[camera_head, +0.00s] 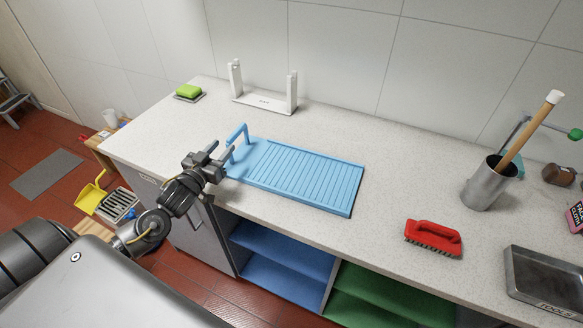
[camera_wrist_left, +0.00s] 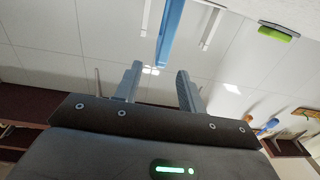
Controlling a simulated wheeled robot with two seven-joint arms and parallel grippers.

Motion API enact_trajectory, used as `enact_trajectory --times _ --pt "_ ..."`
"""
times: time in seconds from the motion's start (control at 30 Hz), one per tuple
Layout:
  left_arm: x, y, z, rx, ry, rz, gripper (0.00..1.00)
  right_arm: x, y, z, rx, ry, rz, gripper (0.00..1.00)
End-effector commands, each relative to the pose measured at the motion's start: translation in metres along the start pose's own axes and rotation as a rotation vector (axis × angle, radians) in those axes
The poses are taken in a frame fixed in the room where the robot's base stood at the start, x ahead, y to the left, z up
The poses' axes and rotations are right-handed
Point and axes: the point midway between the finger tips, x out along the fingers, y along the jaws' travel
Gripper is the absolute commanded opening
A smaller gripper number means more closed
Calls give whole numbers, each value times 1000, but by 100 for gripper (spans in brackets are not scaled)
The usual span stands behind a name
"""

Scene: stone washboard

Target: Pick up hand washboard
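The blue hand washboard (camera_head: 305,177) lies flat on the speckled stone counter, its ribbed face up and its raised handle (camera_head: 238,131) at the left end. My left gripper (camera_head: 220,152) is at the handle end, above the counter's front edge. In the left wrist view its two fingers (camera_wrist_left: 158,82) are spread apart with nothing between them. The blue handle (camera_wrist_left: 170,32) shows beyond the fingertips there, roughly in line with the gap. I cannot tell whether a finger touches the washboard. My right gripper is not in view.
A white stand (camera_head: 264,101) and a green sponge (camera_head: 188,91) are at the back. A red brush (camera_head: 433,237), a metal cup (camera_head: 487,186) with a wooden-handled tool and a metal tray (camera_head: 548,278) are to the right. Open shelves (camera_head: 283,262) lie below the counter.

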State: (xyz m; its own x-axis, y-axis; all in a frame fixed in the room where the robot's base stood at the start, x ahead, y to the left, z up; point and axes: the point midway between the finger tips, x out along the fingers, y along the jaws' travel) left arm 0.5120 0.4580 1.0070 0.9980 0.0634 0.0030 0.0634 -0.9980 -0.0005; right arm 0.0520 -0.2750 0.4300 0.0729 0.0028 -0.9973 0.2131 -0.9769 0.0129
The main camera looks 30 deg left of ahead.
Motion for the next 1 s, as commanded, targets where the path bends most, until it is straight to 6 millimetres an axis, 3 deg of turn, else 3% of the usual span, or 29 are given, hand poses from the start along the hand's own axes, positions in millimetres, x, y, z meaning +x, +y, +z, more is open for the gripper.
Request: enact_trajectory --times 0.1,0.4,0.7,1.0 --pt "14 1 -1 -1 1 2 40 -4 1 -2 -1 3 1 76" --pt "28 2 -2 -1 1 5 40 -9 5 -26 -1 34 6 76" --pt "68 1 -1 -1 1 4 40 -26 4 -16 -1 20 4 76" --pt "72 1 2 0 0 6 40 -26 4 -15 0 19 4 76"
